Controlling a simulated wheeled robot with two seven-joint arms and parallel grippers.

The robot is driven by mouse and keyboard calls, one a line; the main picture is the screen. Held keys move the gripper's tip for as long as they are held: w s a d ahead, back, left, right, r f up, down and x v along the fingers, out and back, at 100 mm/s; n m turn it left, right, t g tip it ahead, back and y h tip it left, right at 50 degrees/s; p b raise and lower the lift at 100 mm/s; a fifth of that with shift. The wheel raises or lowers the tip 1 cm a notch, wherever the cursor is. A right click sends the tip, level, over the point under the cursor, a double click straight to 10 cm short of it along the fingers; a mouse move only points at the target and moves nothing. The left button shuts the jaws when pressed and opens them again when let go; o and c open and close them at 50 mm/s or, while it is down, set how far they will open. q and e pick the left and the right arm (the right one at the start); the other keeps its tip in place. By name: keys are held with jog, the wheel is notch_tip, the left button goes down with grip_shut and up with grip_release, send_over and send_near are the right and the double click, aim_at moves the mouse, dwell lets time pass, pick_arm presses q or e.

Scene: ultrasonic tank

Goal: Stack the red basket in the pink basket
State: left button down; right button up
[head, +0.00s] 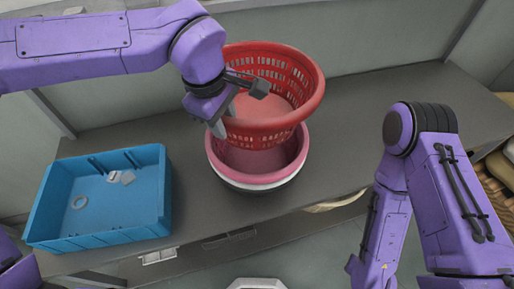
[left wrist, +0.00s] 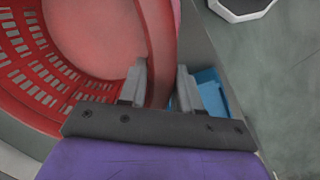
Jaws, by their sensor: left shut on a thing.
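The red basket (head: 262,127) has slotted sides and is tilted in the head view, above the pink basket (head: 257,179). The pink basket stands on the grey shelf, and its opening is partly hidden by the red one. My left gripper (head: 223,120) is at the left rim of the red basket. In the left wrist view, the fingers of the left gripper (left wrist: 160,88) are shut on the rim of the red basket (left wrist: 75,75), one on each side. My right arm shows at the right of the head view, but its gripper is out of the picture.
A blue crate (head: 105,238) with a few small items in it stands at the left of the grey shelf (head: 390,115). The shelf is clear to the right of the baskets. Wicker-like items (head: 500,180) lie at the far right edge.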

pick_arm(q)
jog(key=shift+w+f+b, duration=0.85)
jog(key=shift+f, duration=0.25)
jog(key=b, duration=0.4)
send_over(233, 169)
notch_tip(233, 169, down, 4)
jog(key=f, duration=1.1)
jog(key=shift+s, duration=0.2)
jog(key=c, duration=0.8)
grip_release()
jog(key=shift+a+r, duration=0.1)
jog(key=shift+a, duration=0.05)
pick_arm(e)
jog(key=f, duration=0.5)
jog(key=shift+w+f, duration=0.15)
jog(key=shift+w, duration=0.25)
pick_arm(q)
jog(key=r, duration=0.4)
jog(key=s+r, duration=0.1)
jog(key=r, duration=0.3)
jog(key=a+r, duration=0.1)
jog(key=r, duration=0.3)
jog(key=shift+s, duration=0.4)
pick_arm(e)
jog(key=shift+f, duration=0.1)
pick_arm(q)
jog(key=shift+a+f, duration=0.15)
